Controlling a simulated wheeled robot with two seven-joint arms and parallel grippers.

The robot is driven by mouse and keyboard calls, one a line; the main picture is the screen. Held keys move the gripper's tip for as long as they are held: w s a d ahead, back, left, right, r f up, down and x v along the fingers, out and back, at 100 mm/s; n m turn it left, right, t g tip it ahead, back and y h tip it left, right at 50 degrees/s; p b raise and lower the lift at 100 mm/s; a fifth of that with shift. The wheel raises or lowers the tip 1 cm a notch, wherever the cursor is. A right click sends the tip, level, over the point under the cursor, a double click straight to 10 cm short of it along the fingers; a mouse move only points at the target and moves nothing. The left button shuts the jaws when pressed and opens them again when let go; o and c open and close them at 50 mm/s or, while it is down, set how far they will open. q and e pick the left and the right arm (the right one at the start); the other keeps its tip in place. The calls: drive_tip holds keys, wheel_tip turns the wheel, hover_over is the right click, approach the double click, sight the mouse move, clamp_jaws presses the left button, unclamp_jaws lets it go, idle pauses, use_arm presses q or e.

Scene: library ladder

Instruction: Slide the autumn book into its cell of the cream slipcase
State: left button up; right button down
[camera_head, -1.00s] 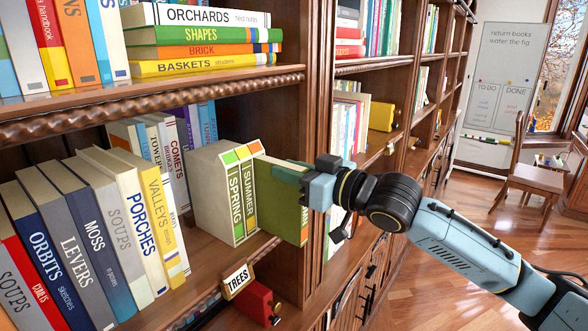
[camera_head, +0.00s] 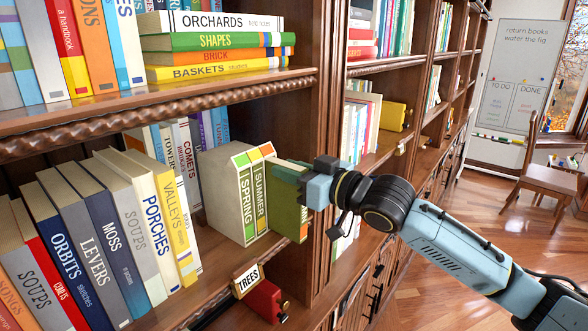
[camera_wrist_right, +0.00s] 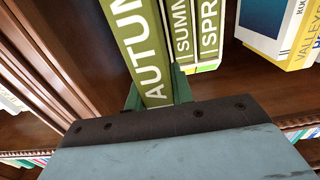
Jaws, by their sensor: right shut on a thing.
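The green autumn book (camera_head: 289,205) stands upright at the right end of the cream slipcase (camera_head: 222,190), partly in and with its spine end sticking out. Its spine shows AUTUMN in the right wrist view (camera_wrist_right: 143,55). The spring book (camera_head: 246,205) and summer book (camera_head: 261,198) stand in the slipcase to its left. My right gripper (camera_head: 308,188) is shut on the autumn book's spine; its fingers show on both sides of the spine in the wrist view (camera_wrist_right: 158,92). How deep the book sits inside is hidden. My left gripper is not in view.
Several books (camera_head: 100,230) lean on the shelf left of the slipcase. A shelf upright (camera_head: 325,120) stands close on the right. A TREES label (camera_head: 247,281) and a red object (camera_head: 266,300) are at the shelf's front edge. A shelf with stacked books (camera_head: 215,50) is above.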

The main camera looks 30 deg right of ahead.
drive_tip(key=shift+p+x, duration=0.7)
drive_tip(key=shift+x, duration=0.55)
drive_tip(key=c, duration=1.1)
unclamp_jaws()
drive_tip(key=shift+a, duration=0.1)
drive_tip(key=shift+b+v, duration=2.2)
drive_tip(key=shift+v, duration=4.45)
